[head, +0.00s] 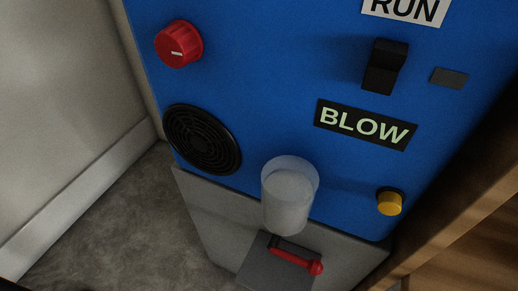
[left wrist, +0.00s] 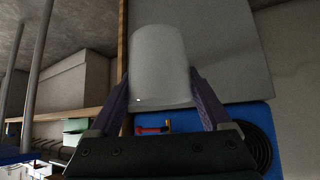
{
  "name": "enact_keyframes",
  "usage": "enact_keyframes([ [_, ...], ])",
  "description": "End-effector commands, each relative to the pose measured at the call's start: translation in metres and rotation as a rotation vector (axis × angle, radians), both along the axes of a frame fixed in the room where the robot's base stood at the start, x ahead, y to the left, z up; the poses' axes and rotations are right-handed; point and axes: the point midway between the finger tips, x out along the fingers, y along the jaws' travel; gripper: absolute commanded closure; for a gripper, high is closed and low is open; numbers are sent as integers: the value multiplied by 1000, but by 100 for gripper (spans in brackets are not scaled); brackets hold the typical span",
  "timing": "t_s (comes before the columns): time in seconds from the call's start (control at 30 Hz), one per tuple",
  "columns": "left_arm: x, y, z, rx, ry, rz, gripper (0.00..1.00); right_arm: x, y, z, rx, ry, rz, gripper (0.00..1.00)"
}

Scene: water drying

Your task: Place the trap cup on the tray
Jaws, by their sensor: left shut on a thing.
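A whitish cup (left wrist: 160,62) stands between the two fingers of my left gripper (left wrist: 162,105) in the left wrist view. The gripper is shut on it. A clear, frosted cup (head: 290,190) shows in the head view at the lower front of the blue machine, with no gripper around it. I cannot tell whether it is the same cup. A tray cannot be made out for certain in either view. My right gripper is not in view.
The blue machine (head: 260,55) carries a red knob (head: 179,44), black grille (head: 202,138), black switch (head: 384,67) and yellow button (head: 390,203). A red lever (head: 296,261) sits below the cup. A wooden edge (head: 460,175) stands at right. Bare floor (head: 120,225) lies at left.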

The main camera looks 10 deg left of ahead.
Motion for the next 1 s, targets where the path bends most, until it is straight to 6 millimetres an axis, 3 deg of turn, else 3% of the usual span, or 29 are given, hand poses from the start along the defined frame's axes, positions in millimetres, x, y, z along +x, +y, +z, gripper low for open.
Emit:
enact_keyframes([
  [0.2,52,-43,-2,-7,-10,0,72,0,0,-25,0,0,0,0],
  [0.4,88,-74,-1,-5,-7,1,72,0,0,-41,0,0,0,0],
  [0.63,104,-89,-1,-3,-4,1,72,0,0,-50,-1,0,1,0],
  [0.8,127,-108,-2,-4,-6,1,72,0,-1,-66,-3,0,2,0],
  [0.87,124,-106,-14,-1,0,1,72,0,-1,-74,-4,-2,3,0],
  [1.0,124,-106,-15,0,-1,1,72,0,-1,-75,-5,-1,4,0],
])
